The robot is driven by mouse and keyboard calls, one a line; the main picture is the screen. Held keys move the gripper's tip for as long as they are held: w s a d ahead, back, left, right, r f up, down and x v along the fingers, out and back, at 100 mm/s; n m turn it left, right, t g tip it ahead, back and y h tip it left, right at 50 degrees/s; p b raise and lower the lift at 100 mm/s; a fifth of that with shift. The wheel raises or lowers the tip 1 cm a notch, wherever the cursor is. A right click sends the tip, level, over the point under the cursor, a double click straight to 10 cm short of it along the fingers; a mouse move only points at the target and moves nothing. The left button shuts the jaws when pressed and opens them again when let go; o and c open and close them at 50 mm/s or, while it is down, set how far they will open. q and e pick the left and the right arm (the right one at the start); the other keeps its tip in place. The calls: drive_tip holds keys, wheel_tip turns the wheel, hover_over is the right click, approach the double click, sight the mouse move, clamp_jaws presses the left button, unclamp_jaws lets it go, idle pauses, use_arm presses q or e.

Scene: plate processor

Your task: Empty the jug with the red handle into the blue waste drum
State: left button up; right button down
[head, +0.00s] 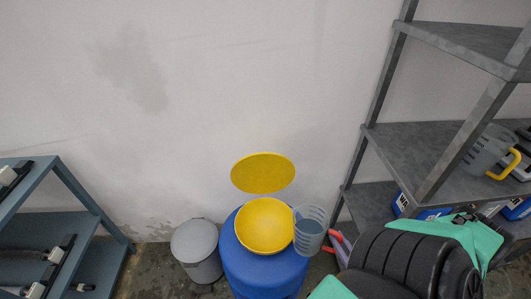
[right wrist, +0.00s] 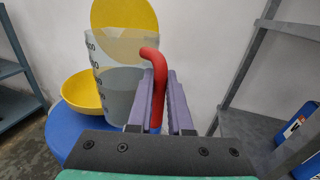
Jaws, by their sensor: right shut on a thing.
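The clear jug (head: 309,231) with the red handle (right wrist: 152,75) is close to upright, with greyish liquid in its lower part. My right gripper (head: 341,246) is shut on the red handle; the purple fingers (right wrist: 158,100) sit on both sides of it in the right wrist view. The blue waste drum (head: 262,275) stands on the floor, with a yellow funnel bowl (head: 262,228) on top and a raised round yellow lid (head: 262,172) behind it. The jug is at the funnel's right edge in the head view. My left gripper is out of view.
A grey bin (head: 196,250) stands left of the drum. A grey metal shelf (head: 430,150) on the right holds a clear jug with a yellow handle (head: 487,150) and blue containers (head: 425,212). A blue-grey rack (head: 55,230) is at the left. The wall behind is bare.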

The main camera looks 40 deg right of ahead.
sight(326, 229)
drive_tip(key=r+p, duration=0.1)
drive_tip(key=w+r+g+p, duration=0.1)
drive_tip(key=shift+a+n+p, duration=0.15)
drive_tip(key=shift+n+p, duration=0.2)
drive_tip(key=shift+n, duration=0.05)
drive_tip(key=shift+w+a+f+g, duration=0.1)
drive_tip(key=shift+w+f+g, duration=0.1)
drive_tip(key=shift+w+g, duration=0.1)
drive_tip(key=shift+w+a+f+n+g+p, duration=0.15)
drive_tip(key=shift+w+n+g+p, duration=0.25)
drive_tip(key=shift+w+g, duration=0.2)
drive_tip(key=w+p, duration=0.1)
drive_tip(key=r+g+p, duration=0.1)
drive_tip(key=w+r+n+p, duration=0.1)
drive_tip(key=shift+w+a+r+g+y, duration=0.1)
drive_tip(key=shift+w+a+g+y, duration=0.2)
drive_tip(key=shift+g, duration=0.1)
drive_tip(key=shift+w+a+r+n+g, duration=0.15)
drive_tip(key=shift+w+n+g, duration=0.15)
drive_tip(key=shift+w+g, duration=0.3)
drive_tip(key=shift+w+a+r+n+g, duration=0.1)
drive_tip(key=shift+w+a+n+g, duration=0.15)
drive_tip(key=shift+w+g, duration=0.4)
drive_tip(key=shift+w+a+r+n+g, duration=0.1)
drive_tip(key=shift+w+n+g, duration=0.3)
drive_tip(key=shift+w, duration=0.35)
drive_tip(key=shift+w+g, duration=0.2)
drive_tip(key=shift+g, duration=0.05)
